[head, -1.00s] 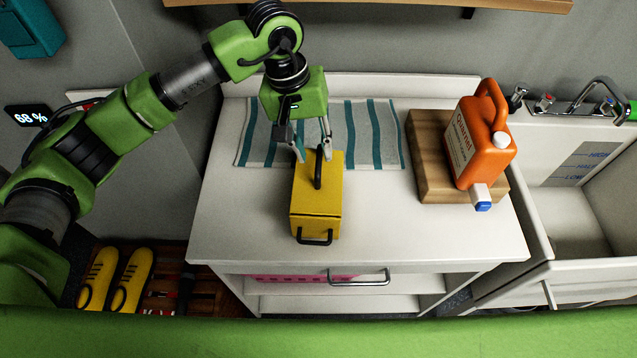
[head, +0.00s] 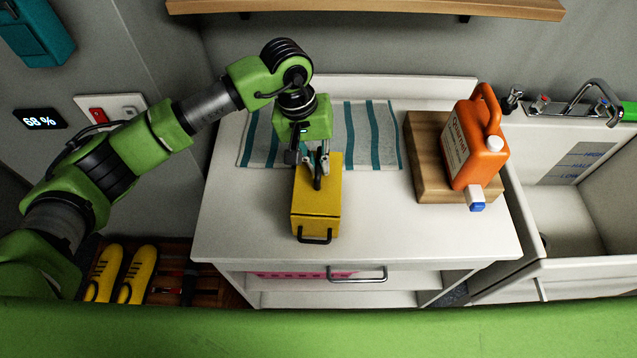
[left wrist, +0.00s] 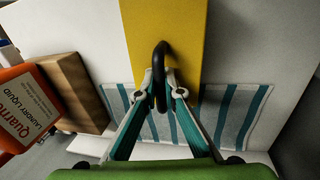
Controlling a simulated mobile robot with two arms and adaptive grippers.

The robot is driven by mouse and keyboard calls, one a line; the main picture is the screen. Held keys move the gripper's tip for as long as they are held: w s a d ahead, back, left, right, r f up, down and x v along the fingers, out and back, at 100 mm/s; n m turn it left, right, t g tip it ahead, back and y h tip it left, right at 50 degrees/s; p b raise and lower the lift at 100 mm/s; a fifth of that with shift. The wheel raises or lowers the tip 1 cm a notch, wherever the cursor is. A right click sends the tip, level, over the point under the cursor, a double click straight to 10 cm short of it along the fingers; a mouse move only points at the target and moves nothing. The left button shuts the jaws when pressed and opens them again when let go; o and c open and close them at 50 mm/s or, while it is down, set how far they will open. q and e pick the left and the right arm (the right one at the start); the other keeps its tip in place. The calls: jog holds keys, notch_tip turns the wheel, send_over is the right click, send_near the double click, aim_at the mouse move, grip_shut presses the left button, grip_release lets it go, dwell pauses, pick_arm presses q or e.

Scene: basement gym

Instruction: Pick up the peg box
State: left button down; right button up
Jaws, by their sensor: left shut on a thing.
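The peg box is a yellow box (head: 316,213) with a black handle on its top and another black handle low on its front face. It stands on the white cabinet top (head: 420,235), its back end near the striped towel. My left gripper (head: 318,174) is above the box, shut on its black top handle. In the left wrist view the fingertips (left wrist: 161,88) close on the black handle (left wrist: 160,60), with the yellow lid (left wrist: 180,30) beyond. The box appears to rest on the surface. My right gripper is not in view.
A striped towel (head: 348,135) lies behind the box. An orange laundry jug (head: 472,150) stands on a wooden block (head: 428,165) to the right, with a sink (head: 580,210) beyond. A wooden shelf (head: 370,9) hangs above. The cabinet top is clear at front right.

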pick_arm(q)
jog(key=shift+r, duration=0.15)
jog(key=shift+w+r+b, duration=0.1)
jog(key=shift+r+b, duration=0.75)
jog(key=shift+b, duration=0.3)
jog(key=s+r+b, duration=0.1)
jog(key=r, duration=0.1)
jog(key=s+r+b, duration=0.1)
jog(key=s+r, duration=0.1)
jog(key=s+r+b, duration=0.1)
jog(key=r, duration=0.1)
jog(key=shift+s, duration=0.2)
jog(key=s+r+b, duration=0.4)
jog(key=s+r, duration=0.1)
jog(key=s, duration=0.4)
jog(key=shift+s, duration=0.4)
